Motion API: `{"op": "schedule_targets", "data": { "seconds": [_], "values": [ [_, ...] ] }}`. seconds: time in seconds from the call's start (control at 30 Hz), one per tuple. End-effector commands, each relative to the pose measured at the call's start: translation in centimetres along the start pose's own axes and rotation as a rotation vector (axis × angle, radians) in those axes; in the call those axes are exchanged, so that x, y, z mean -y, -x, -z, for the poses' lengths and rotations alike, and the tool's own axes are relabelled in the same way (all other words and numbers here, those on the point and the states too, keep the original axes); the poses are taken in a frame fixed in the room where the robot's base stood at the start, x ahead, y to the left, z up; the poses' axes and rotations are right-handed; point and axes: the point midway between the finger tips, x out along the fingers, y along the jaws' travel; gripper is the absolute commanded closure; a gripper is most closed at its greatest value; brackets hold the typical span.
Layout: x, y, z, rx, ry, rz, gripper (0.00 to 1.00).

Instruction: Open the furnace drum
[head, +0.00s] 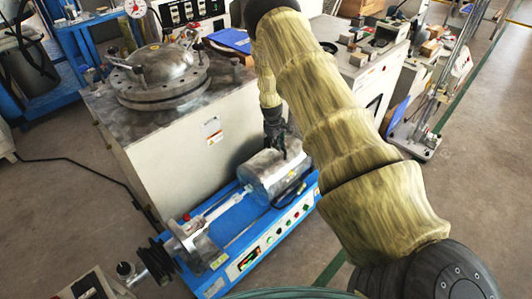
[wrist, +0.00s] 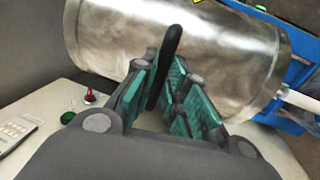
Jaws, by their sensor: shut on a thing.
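The furnace drum (head: 275,174) is a silver metal cylinder lying on its side on a blue machine (head: 262,238). It fills the upper part of the wrist view (wrist: 180,45). A black curved handle (wrist: 170,45) stands up from the drum. My gripper (head: 277,140) is over the top of the drum, reaching down from above. In the wrist view its green-padded fingers (wrist: 172,95) are on either side of the handle and shut on it. The drum looks closed. Where the pads touch the handle is partly hidden by the fingers.
A large box-shaped unit with a round metal lid (head: 160,75) stands right behind the blue machine. A cluttered bench (head: 365,60) is at the back right, with a tall metal stand (head: 440,100) beside it. The floor (head: 480,180) at right is clear.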

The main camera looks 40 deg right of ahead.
Motion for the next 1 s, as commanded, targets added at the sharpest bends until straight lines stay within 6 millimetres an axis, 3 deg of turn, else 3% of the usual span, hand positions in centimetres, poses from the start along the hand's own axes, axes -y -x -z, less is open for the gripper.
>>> {"op": "schedule_targets", "data": {
  "seconds": [0.1, 0.3, 0.8, 0.83, 0.9, 0.93, 1.0],
  "values": [
    [-2.3, -0.7, -0.1, 0.001, -0.004, 0.001, 1.00],
    [-4.4, -1.0, -0.1, 0.002, -0.001, 0.001, 1.00],
    [-5.2, -1.1, -0.1, 0.002, 0.000, 0.002, 1.00],
    [-5.2, -1.1, -0.1, 0.002, 0.000, 0.002, 0.84],
    [-5.2, -1.1, -0.1, 0.002, 0.000, 0.002, 0.71],
    [-5.2, -1.1, -0.1, 0.002, 0.000, 0.002, 0.66],
    [-5.2, -1.1, 0.0, 0.001, 0.000, 0.002, 0.65]
  ]
}}
